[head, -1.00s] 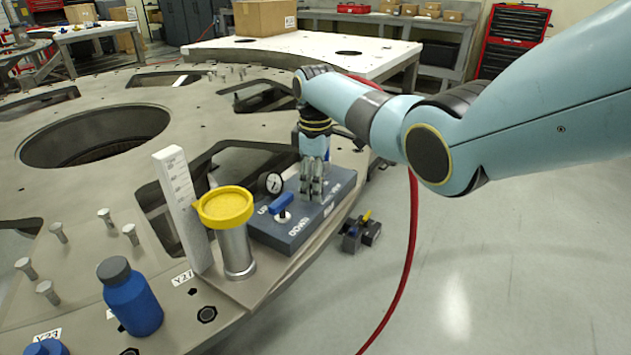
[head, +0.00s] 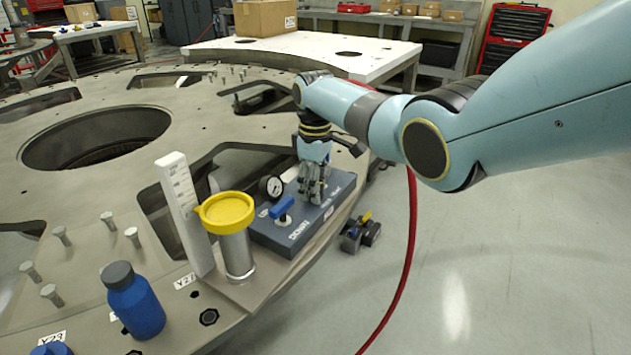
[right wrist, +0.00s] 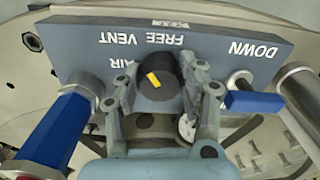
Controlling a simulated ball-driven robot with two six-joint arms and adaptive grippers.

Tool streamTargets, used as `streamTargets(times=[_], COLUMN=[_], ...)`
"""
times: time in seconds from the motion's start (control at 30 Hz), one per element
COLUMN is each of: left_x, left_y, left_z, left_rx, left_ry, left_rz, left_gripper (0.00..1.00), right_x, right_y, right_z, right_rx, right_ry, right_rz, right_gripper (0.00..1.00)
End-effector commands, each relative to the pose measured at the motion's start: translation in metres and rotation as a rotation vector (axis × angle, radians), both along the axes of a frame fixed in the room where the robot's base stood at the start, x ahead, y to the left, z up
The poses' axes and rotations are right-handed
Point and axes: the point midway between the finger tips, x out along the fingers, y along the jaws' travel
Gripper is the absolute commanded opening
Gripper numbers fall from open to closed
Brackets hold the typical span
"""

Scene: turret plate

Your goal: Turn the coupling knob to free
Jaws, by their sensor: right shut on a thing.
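The coupling knob (right wrist: 160,80) is dark and round with a yellow pointer mark, in the right wrist view. It stands on a blue-grey control block (right wrist: 215,50), which also shows at the plate's edge in the head view (head: 290,240). My right gripper (right wrist: 165,92) points down at the block and is shut on the knob, one finger on each side. In the head view my right gripper (head: 312,192) hides the knob. The words FREE, VENT, AIR and DOWN read upside down in the wrist view; FREE is just beyond the knob. My left gripper is out of view.
A blue lever (head: 282,207) and a gauge (head: 271,187) stand close to my right gripper. A yellow-topped cylinder (head: 228,212), a white scale post (head: 184,210) and a blue bottle (head: 134,300) are to the left. A red hose (head: 408,260) hangs at right.

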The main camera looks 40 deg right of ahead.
Motion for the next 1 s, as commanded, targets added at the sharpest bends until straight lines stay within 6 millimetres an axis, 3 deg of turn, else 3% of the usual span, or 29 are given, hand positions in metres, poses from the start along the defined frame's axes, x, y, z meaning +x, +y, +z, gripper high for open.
streamTargets(times=[0.6,1.0], left_x=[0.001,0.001], left_y=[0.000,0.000], left_z=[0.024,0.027], left_rx=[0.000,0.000], left_ry=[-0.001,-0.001], left_rz=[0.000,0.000], left_gripper=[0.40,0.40], right_x=[0.000,0.000], right_y=[0.001,0.001], right_z=[0.001,0.001], right_rx=[-0.001,-0.001], right_ry=[0.000,-0.001], right_rz=[-0.479,-0.599], right_gripper=[0.07,0.07])
